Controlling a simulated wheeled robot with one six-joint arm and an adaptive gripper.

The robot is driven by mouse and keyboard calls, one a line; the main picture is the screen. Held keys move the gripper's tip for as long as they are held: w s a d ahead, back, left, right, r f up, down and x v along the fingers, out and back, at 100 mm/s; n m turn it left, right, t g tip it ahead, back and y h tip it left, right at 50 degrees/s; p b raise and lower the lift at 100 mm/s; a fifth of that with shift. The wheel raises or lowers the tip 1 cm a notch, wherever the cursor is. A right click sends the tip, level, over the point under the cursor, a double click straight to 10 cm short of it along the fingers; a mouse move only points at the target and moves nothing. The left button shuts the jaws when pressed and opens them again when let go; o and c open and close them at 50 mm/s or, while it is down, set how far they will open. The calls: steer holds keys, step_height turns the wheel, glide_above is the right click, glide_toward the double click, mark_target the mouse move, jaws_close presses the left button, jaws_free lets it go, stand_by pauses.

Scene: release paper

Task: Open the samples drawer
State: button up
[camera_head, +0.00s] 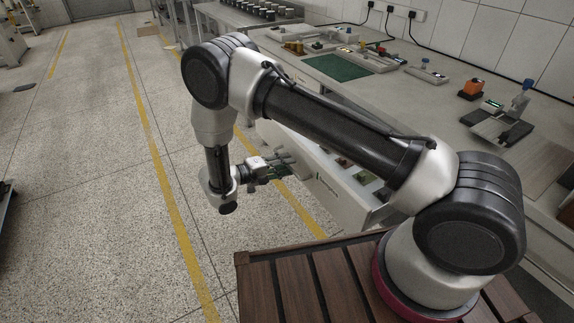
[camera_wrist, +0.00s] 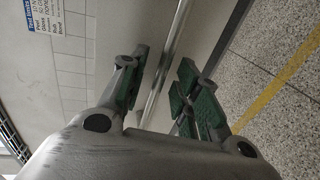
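The drawer (camera_head: 335,196) stands pulled out from under the bench, with several small coloured items showing inside it, partly hidden behind my arm. I cannot read its label in the head view. My gripper (camera_head: 284,168) is at the drawer's front, level with it. In the wrist view, my gripper (camera_wrist: 160,88) has its two green-padded fingers apart. A bright metal bar (camera_wrist: 165,65), which looks like the drawer's handle, runs between them. I see a gap beside the right finger; whether the left finger touches the bar I cannot tell.
A sign with blue heading (camera_wrist: 44,16) shows at the wrist view's upper left. The bench top (camera_head: 435,110) holds a green mat (camera_head: 337,67), an orange item (camera_head: 473,88) and small instruments. The speckled floor with yellow lines (camera_head: 150,130) is clear left of the drawer.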

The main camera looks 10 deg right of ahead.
steer(key=v, duration=1)
steer(key=shift+s+a, duration=0.15)
steer(key=shift+a, duration=0.2)
steer(key=s+d+f+n+g, duration=0.3)
steer(key=s+d+n, duration=0.1)
steer(key=s+n, duration=0.1)
steer(key=s+d+r+m+g+y, duration=0.1)
steer(key=s+d+r+g+y, duration=0.15)
steer(key=d+r+y, duration=0.4)
steer(key=s+d+r+g+y, duration=0.1)
steer(key=s+d+r, duration=0.2)
steer(key=r, duration=0.7)
steer(key=s+d+r+m+g+y, duration=0.1)
steer(key=s+d+r+g+y, duration=0.15)
steer(key=d+r, duration=0.4)
steer(key=s+d+r+m+t+y, duration=0.2)
steer(key=s+d+r+m+t, duration=0.1)
steer(key=s+d+r, duration=0.3)
steer(key=s+d+r+m+t+y, duration=0.2)
steer(key=s+d+r+m+t, duration=0.2)
steer(key=d+r, duration=0.3)
step_height(320, 180, up, 3)
steer(key=shift+s+r+t+y, duration=0.15)
steer(key=shift+s+t+y, duration=0.25)
steer(key=shift+s, duration=0.45)
